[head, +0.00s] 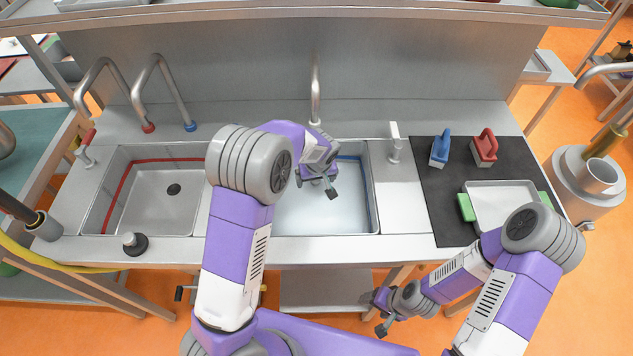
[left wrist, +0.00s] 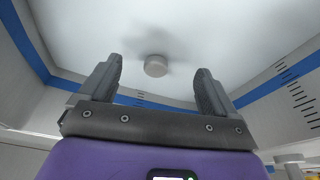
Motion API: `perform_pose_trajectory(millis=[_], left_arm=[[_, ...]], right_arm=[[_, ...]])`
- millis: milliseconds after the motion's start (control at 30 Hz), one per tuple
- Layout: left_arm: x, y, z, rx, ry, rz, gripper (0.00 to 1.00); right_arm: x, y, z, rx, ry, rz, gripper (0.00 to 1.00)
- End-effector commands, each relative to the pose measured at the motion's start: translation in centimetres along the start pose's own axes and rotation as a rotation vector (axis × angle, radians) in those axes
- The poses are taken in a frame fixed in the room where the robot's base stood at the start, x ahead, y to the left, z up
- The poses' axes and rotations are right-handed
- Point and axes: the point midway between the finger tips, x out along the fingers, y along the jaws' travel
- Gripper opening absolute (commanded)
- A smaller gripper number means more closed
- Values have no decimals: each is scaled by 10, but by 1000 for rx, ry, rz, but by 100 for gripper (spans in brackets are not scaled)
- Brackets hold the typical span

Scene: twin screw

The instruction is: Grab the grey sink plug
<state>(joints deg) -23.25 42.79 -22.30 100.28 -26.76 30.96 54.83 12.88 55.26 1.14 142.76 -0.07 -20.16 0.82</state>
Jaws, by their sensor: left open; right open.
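The grey sink plug (left wrist: 156,66) is a small round knob on the pale floor of the blue-striped right basin (head: 352,225). In the left wrist view it lies beyond my left gripper (left wrist: 160,66), in line with the gap between the fingers and apart from them. My left gripper (head: 316,186) is open and empty, pointing down over the right basin in the head view. The plug is not visible there, apparently hidden behind my left arm or gripper. My right gripper (head: 375,313) is open and empty, low in front of the counter.
The red-striped left basin (head: 150,212) has a dark drain. A black stopper with a grey top (head: 135,244) sits on the front ledge. A tap (head: 315,90) rises behind the right basin. A black mat (head: 436,205) holds brushes and a tray (head: 500,203) at right.

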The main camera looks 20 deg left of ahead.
Motion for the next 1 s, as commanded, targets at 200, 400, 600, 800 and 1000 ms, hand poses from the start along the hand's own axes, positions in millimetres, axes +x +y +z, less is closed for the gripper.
perform_pose_trajectory(millis=[200, 400, 600, 800, 1000], left_arm=[[35, 3, -3, -2, -1, -1, 91], [51, 3, -3, 0, 0, 1, 91], [50, 3, -4, 0, 1, 1, 91], [50, 3, -4, -1, 1, 1, 63], [50, 3, -4, -1, 0, 1, 33]], right_arm=[[9, 3, -1, 0, 1, 0, 72], [11, 4, -1, 0, 1, 0, 72], [10, 4, -1, 0, 1, 0, 72], [10, 4, -1, 0, 1, 0, 72], [11, 4, -1, 0, 1, 0, 72]])
